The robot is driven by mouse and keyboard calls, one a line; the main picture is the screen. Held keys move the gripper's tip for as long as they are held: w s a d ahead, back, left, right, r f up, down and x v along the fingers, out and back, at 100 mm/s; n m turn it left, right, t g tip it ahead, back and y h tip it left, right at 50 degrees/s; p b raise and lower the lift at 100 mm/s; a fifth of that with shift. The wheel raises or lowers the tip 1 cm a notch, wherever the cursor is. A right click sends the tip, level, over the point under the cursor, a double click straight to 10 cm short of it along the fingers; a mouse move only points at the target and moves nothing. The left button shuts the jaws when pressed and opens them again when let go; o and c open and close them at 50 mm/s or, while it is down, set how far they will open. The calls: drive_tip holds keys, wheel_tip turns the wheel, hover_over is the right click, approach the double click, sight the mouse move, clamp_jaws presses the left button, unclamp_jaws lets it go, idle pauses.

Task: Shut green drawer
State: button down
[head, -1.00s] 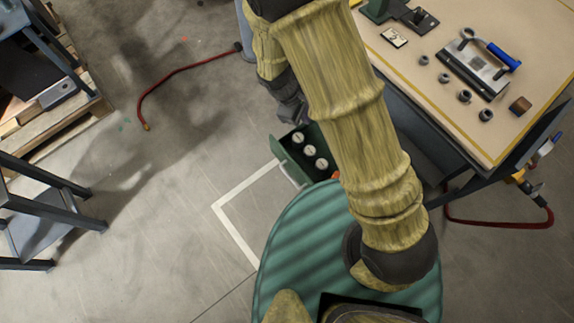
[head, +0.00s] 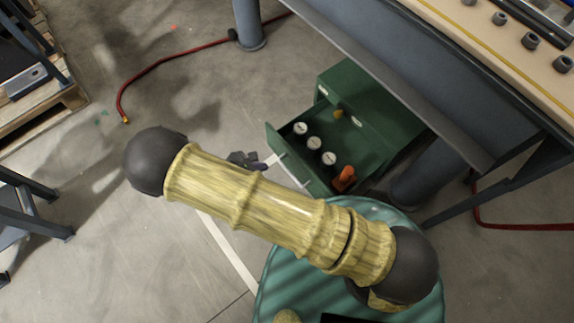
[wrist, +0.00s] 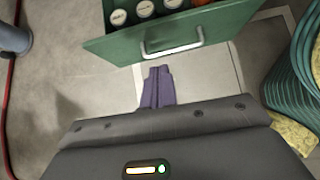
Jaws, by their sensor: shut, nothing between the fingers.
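The green drawer (head: 287,156) stands pulled out from a green cabinet (head: 368,102) under the workbench. Several white-topped round items and an orange item (head: 344,179) lie inside it. In the wrist view the drawer front (wrist: 205,32) with its pale bar handle (wrist: 172,47) is at the top. My gripper (wrist: 157,72) is shut and empty, its fingertips just below the handle in the picture; I cannot tell whether they touch. In the head view my gripper (head: 243,159) shows small and dark beside the drawer's left end, partly hidden by my arm.
The workbench (head: 470,45) overhangs the cabinet, with a thick grey leg (head: 425,185) right of the drawer. A red hose (head: 150,79) lies on the floor at the upper left. The floor left of the drawer is clear, with a white line (head: 228,252).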

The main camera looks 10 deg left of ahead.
sight(294, 157)
drive_tip(key=shift+s+a+f, duration=0.1)
drive_tip(key=shift+a+f, duration=0.05)
drive_tip(key=shift+f, duration=0.35)
drive_tip(key=b+x, duration=0.2)
drive_tip(key=x, duration=0.2)
drive_tip(key=r+b+x, duration=0.1)
drive_tip(key=b+x, duration=0.1)
drive_tip(key=x, duration=0.2)
drive_tip(key=w+d+b+x, duration=0.1)
drive_tip(key=b+x, duration=0.1)
drive_tip(key=x, duration=0.2)
drive_tip(key=shift+w+r, duration=0.1)
drive_tip(key=shift+w, duration=0.05)
drive_tip(key=shift+w+d+r, duration=0.15)
drive_tip(key=shift+w+d, duration=0.2)
drive_tip(key=shift+w, duration=0.05)
